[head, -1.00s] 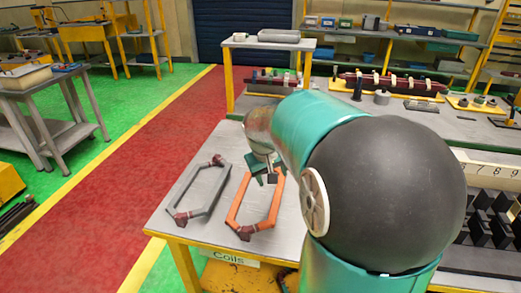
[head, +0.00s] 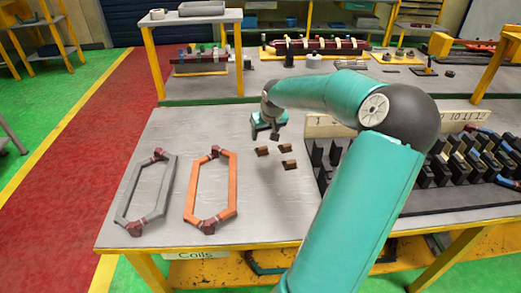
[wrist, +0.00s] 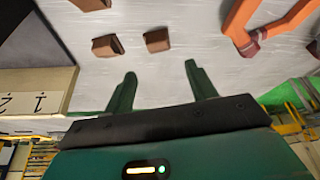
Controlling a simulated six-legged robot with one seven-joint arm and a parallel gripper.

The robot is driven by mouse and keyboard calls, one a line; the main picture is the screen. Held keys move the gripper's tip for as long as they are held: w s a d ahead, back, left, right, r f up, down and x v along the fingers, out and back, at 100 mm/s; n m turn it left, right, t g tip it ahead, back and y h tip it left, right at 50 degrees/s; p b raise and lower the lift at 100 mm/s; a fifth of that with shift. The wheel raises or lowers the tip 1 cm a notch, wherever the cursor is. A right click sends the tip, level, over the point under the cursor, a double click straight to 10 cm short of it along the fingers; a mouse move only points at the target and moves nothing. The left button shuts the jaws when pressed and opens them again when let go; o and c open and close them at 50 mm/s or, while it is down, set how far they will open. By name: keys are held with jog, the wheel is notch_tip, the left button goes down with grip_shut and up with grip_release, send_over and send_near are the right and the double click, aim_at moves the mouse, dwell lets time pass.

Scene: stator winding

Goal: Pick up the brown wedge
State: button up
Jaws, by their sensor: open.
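Three small brown wedges lie loose on the grey table: a left one (head: 262,151), a right one (head: 285,148) and a front one (head: 289,164). In the wrist view, one wedge (wrist: 157,40) lies just beyond the gap between my fingers, a second (wrist: 108,46) lies to its left, and a third (wrist: 90,4) is cut by the top edge. My gripper (head: 265,134) is open and empty, behind the wedges in the head view. Its two green fingers (wrist: 160,72) stand wide apart in the wrist view, touching no wedge.
A grey coil (head: 150,190) and an orange coil (head: 234,188) lie to the left. A numbered board (head: 325,127) and a rack of dark blocks (head: 430,178) stand to the right. A small raised shelf (head: 190,18) is at the back left. The table between the orange coil and the wedges is clear.

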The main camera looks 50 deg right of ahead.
aim_at(263, 147)
jog(key=x, duration=0.9)
jog(key=shift+s, duration=0.3)
jog(key=shift+c, duration=0.5)
jog(key=c, duration=0.7)
jog(key=shift+c, duration=0.2)
jog(key=shift+r, duration=0.1)
jog(key=shift+r, duration=0.55)
jog(key=s+a+r, duration=0.2)
jog(key=s+r, duration=0.3)
jog(key=s, duration=0.1)
jog(key=s+a+r, duration=0.2)
jog(key=s+r, duration=0.4)
jog(key=s, duration=0.1)
jog(key=shift+a+r, duration=0.3)
jog(key=shift+r, duration=0.05)
